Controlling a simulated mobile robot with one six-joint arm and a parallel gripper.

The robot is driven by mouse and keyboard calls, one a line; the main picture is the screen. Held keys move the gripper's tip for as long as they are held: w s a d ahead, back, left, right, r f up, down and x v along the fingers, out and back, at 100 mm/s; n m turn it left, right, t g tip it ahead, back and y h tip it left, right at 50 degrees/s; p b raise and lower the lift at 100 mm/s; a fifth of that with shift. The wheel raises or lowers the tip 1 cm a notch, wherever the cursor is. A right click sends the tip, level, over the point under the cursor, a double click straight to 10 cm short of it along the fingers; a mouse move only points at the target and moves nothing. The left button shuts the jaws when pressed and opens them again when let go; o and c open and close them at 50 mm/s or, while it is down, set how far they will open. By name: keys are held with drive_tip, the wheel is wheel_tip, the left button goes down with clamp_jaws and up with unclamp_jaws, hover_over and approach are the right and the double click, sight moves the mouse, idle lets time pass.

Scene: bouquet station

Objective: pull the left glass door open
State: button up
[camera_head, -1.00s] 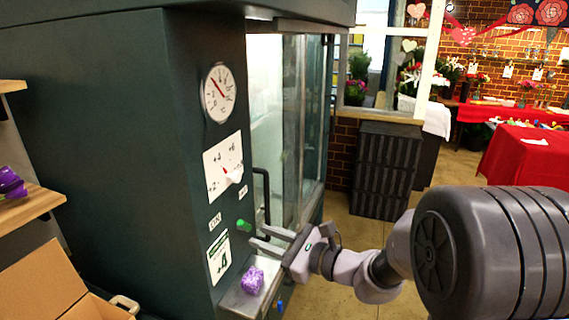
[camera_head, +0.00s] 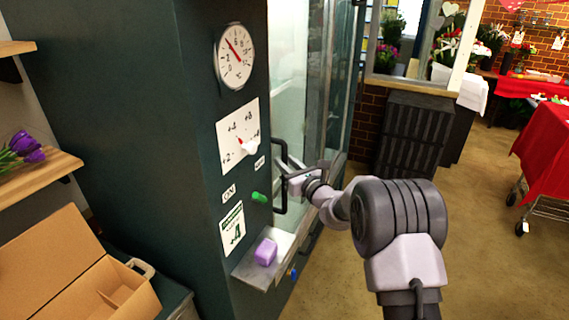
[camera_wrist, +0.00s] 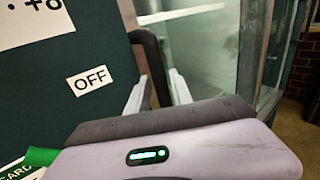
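The left glass door (camera_head: 298,75) of the dark green cabinet is a tall pale pane beside the control panel; it looks closed. Its black upright bar handle (camera_head: 276,190) stands near the panel edge. My gripper (camera_head: 291,177) is at the handle's mid-height. In the wrist view, the handle (camera_wrist: 150,50) runs down between the two light fingers of my gripper (camera_wrist: 160,88), one on each side. The fingers stand apart around the bar; whether they touch it is hard to tell. The handle's lower part is hidden behind the gripper body there.
The cabinet panel (camera_head: 205,110) carries a gauge (camera_head: 234,56), a dial (camera_head: 246,146) and a green switch (camera_head: 259,197). A small shelf (camera_head: 250,270) below holds a purple block (camera_head: 265,252). A dark ribbed crate stack (camera_head: 410,135) stands to the right. Floor (camera_head: 480,240) is open further right.

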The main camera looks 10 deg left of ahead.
drive_tip(key=shift+w+a, duration=0.35)
drive_tip(key=shift+w, duration=0.2)
clamp_jaws()
idle(1.1)
